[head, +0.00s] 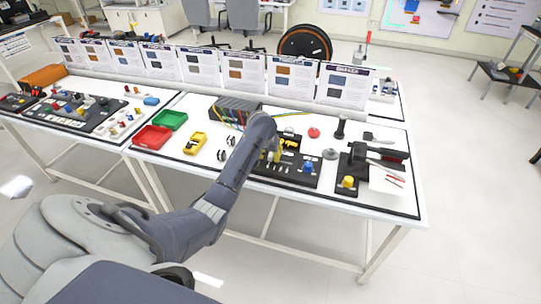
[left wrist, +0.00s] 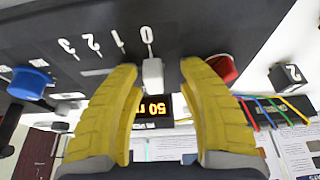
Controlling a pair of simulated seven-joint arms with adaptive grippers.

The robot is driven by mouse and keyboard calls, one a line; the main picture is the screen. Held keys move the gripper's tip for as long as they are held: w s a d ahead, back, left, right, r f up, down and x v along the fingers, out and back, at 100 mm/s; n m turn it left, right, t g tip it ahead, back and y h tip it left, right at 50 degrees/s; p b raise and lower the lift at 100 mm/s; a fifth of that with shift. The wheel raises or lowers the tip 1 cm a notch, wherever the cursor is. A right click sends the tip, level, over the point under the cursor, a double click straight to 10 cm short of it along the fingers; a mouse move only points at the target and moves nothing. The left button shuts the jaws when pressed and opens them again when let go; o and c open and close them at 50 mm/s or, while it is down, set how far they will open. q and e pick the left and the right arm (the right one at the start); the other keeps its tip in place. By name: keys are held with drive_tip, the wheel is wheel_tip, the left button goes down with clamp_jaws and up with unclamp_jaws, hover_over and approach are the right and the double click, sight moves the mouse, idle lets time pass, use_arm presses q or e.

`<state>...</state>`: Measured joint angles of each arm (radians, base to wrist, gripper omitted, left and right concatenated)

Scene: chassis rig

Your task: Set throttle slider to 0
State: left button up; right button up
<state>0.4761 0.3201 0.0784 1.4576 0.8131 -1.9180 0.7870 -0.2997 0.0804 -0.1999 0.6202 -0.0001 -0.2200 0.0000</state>
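The throttle slider's white knob (left wrist: 152,73) shows in the left wrist view on a dark panel (left wrist: 185,25). It is in line with the printed 0, at the end of a row marked 3, 2, 1, 0. My left gripper (left wrist: 158,72) is open, with one yellow finger on each side of the knob and a visible gap on both sides. In the head view my left gripper (head: 273,152) is over the dark control panel (head: 300,178), and the arm hides part of it. The slider is too small to make out there. My right gripper is not in view.
Near the knob are a blue knob (left wrist: 30,82), a red knob (left wrist: 222,68) and a display with lit orange digits (left wrist: 152,106). The table also holds a red tray (head: 152,137), a green tray (head: 171,120), a yellow meter (head: 195,143) and a dark vise-like object (head: 385,153).

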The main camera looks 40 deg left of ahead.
use_arm(q)
drive_tip(key=shift+d+r, duration=0.1)
drive_tip(key=shift+s+d+r, duration=0.1)
drive_tip(key=shift+s+r, duration=0.05)
drive_tip(key=shift+r, duration=0.35)
drive_tip(key=v, duration=1)
drive_tip(key=shift+s+r, duration=0.25)
drive_tip(key=shift+r, duration=0.05)
